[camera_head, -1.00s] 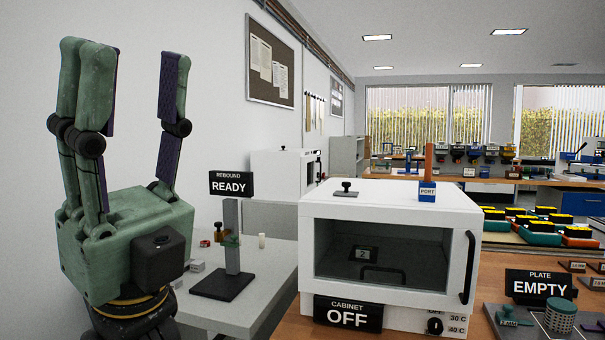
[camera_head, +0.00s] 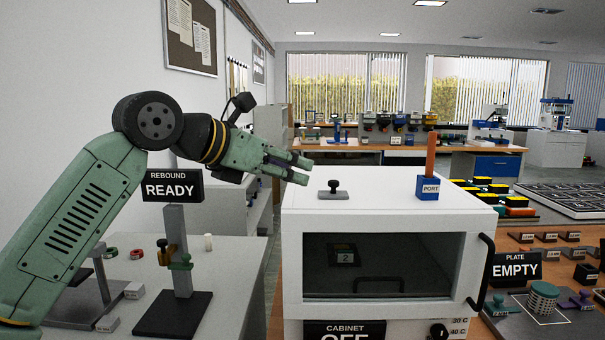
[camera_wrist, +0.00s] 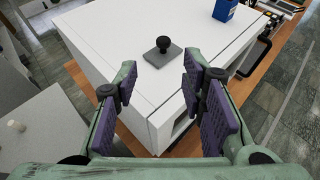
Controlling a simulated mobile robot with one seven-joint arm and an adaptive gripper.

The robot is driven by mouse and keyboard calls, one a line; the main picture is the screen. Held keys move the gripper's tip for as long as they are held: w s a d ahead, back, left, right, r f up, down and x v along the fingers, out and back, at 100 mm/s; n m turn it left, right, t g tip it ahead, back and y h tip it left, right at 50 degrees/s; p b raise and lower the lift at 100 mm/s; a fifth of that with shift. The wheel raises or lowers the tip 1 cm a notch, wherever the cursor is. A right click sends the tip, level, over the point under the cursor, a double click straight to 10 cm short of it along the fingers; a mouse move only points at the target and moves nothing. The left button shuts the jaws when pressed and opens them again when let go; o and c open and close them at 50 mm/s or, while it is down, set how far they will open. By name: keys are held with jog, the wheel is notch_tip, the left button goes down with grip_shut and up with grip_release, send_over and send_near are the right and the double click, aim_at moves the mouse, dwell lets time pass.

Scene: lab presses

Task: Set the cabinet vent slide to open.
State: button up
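The white cabinet (camera_head: 300,232) stands on a wooden bench, with a dark window in its front and a black door handle at its right. The vent slide, a black knob on a grey plate (camera_head: 333,189), sits on the cabinet top toward the left; it also shows in the wrist view (camera_wrist: 163,51). My gripper (camera_head: 305,169) is above and left of the cabinet top, pointing right toward the knob and apart from it. In the wrist view my gripper (camera_wrist: 160,88) has its purple-padded fingers spread wide with nothing between them. The knob is beyond the fingertips.
A blue PORT block (camera_head: 428,188) with an orange rod stands on the cabinet top at the right. The REBOUND READY sign on its stand (camera_head: 173,186) is at the left on a grey table. The cabinet top around the knob is clear.

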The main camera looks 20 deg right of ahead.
aim_at(332, 181)
jog(key=p+x, duration=0.3)
jog(key=x, duration=0.6)
jog(key=shift+s+d+r, duration=0.1)
jog(key=shift+d, duration=0.3)
jog(key=shift+w+d+f, duration=0.25)
jog(key=shift+d+f, duration=0.05)
grip_shut()
